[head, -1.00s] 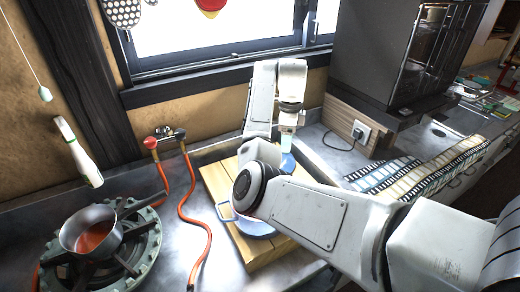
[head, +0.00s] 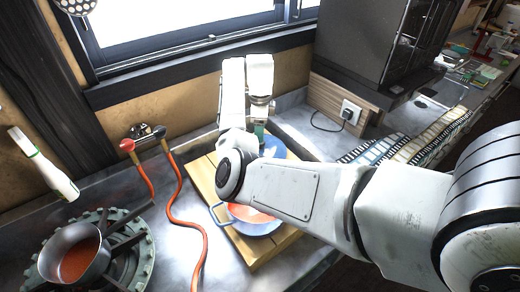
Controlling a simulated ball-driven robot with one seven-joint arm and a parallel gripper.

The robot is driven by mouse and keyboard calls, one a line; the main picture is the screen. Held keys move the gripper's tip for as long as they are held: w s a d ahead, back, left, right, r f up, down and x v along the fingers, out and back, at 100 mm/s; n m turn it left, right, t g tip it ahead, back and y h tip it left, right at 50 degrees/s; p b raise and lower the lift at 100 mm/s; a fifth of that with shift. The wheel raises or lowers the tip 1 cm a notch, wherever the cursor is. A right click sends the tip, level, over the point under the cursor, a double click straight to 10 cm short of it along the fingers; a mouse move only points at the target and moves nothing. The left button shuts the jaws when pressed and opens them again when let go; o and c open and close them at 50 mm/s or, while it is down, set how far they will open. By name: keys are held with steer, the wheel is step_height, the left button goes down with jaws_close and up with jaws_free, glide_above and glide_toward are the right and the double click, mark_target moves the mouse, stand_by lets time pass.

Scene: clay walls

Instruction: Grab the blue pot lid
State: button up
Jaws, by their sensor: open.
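The blue pot lid (head: 274,149) lies toward the back right of the wooden board, partly hidden behind my arm. The blue pot (head: 258,228) stands nearer on the board, uncovered, with red-orange contents and a handle at its left. My gripper (head: 259,133) points down at the lid from above, small in the picture. Its jaws are open, with nothing seen held. I cannot tell whether the fingertips touch the lid or its knob.
The wooden board (head: 203,178) lies on the grey counter. At left are a burner with a saucepan (head: 75,258) of red sauce and red hoses (head: 176,205). A dark oven-like cabinet (head: 372,55) and film-like strips (head: 430,140) are at right.

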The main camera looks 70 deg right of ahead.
mark_target(260, 147)
steer(key=shift+s+a+f+p, duration=0.15)
steer(key=shift+f+p, duration=0.35)
steer(key=shift+f, duration=1.8)
jaws_close()
